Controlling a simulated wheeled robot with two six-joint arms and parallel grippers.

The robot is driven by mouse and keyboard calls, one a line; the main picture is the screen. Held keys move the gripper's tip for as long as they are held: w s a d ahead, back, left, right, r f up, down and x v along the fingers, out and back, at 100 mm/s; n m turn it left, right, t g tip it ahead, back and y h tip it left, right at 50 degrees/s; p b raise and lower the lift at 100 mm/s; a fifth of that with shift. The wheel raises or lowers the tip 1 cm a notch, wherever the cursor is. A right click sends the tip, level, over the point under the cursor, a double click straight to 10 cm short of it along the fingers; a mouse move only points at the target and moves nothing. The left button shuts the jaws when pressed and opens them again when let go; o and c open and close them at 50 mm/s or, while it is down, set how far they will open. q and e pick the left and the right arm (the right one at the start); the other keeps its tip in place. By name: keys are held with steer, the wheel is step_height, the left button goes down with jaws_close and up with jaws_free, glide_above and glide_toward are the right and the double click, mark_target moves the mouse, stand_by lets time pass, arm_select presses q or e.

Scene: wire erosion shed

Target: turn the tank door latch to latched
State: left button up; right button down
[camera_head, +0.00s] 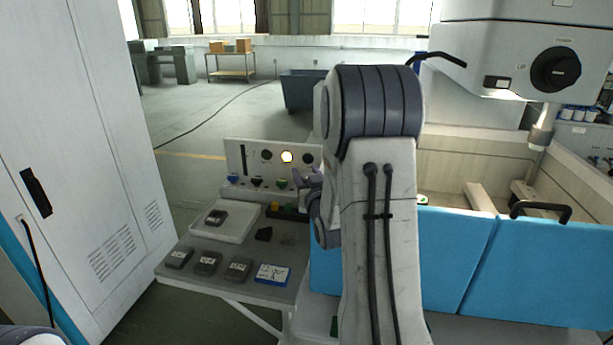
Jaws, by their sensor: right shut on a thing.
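The tank door (462,262) is a blue panel front at the right, with a seam and a black bar handle (541,208) on its top edge. I cannot make out the latch; my right arm covers the left part of the door. My right gripper (303,181) is partly in view at the door's upper left, in front of the control panel. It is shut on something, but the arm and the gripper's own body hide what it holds. The latch's position cannot be seen. My left gripper is not in view.
A grey bench (222,276) left of the tank carries a white tray (228,222), several dark blocks, a blue-edged card (272,274) and a panel with knobs (256,160). A tall white cabinet (75,150) stands at the left. The machine head (515,50) hangs over the tank.

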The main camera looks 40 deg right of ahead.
steer(key=shift+r, duration=0.15)
steer(key=shift+c, duration=1.4)
jaws_free()
steer(key=shift+s, duration=0.1)
